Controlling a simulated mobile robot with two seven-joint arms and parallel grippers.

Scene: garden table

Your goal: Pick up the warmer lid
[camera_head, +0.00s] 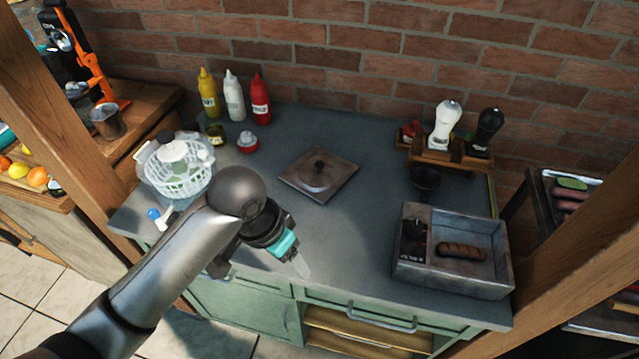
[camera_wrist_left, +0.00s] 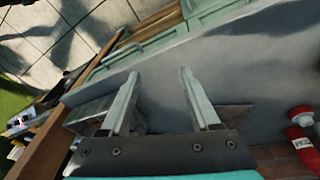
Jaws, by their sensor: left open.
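The warmer lid (camera_head: 318,176) is a square, dark metal plate with a black knob in its middle. It lies flat on the grey-green counter in the head view. In the left wrist view only a brownish corner of what looks like it (camera_wrist_left: 237,114) shows behind the gripper's base; the rest is hidden. The warmer (camera_head: 453,276), an open metal box holding a sausage, stands at the counter's right front. My left gripper (camera_head: 299,264) is open and empty above the counter's front part, nearer the front edge than the lid; its two fingers (camera_wrist_left: 158,76) are apart. My right gripper is not in view.
Yellow, white and red bottles (camera_head: 260,98) stand at the back left. A white basket (camera_head: 180,178) is at the left. A wooden rack (camera_head: 440,153) with shakers stands at the back right. The counter between the lid and the warmer is clear.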

